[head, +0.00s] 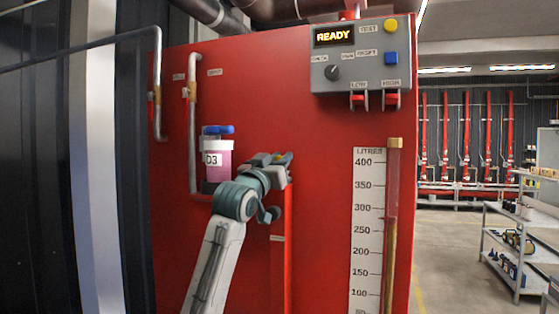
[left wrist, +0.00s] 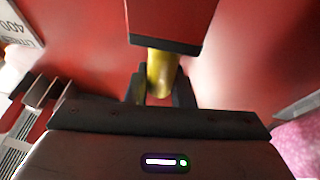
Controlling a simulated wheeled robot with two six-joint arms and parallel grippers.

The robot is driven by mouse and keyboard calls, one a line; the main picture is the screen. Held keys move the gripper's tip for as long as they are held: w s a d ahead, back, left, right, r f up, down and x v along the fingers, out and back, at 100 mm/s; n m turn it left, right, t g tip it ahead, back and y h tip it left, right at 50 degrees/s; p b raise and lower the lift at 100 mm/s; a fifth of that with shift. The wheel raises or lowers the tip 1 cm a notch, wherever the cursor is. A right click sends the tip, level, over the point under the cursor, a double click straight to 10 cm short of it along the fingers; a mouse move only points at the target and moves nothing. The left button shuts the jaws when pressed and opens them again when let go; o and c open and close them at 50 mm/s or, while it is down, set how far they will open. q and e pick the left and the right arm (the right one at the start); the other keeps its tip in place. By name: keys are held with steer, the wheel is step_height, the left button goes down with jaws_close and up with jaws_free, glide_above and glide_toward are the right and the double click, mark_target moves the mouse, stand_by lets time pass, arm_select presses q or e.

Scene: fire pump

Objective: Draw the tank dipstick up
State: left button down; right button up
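The tank (head: 320,130) is a big red box filling the middle of the head view. The dipstick's yellow top (left wrist: 160,74) stands out of a dark-rimmed red guide (left wrist: 168,18) in the left wrist view. That red guide also shows as an upright post below my gripper in the head view. My left gripper (left wrist: 160,88) has its two dark fingers on either side of the yellow top, close against it, and looks shut on it. In the head view my left gripper (head: 278,161) hides most of the top. My right gripper is not in view.
A pink, white-lidded container (head: 218,162) with a blue handle stands left of my gripper. A litre scale (head: 367,230) and sight tube (head: 392,240) are to the right. A grey control box (head: 355,60) reads READY. Open floor and a grey trolley (head: 515,250) lie farther right.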

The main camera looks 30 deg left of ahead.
arm_select(q)
steer(key=shift+r, duration=0.45)
step_height(320, 180, up, 20)
steer(key=shift+s+f, duration=0.1)
steer(key=shift+f, duration=0.15)
steer(key=shift+s+r, duration=0.1)
steer(key=shift+r, duration=0.1)
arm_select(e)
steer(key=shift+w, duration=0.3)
arm_select(q)
steer(key=c, duration=1.3)
jaws_free()
steer(key=shift+o, duration=0.2)
steer(key=shift+f, duration=0.2)
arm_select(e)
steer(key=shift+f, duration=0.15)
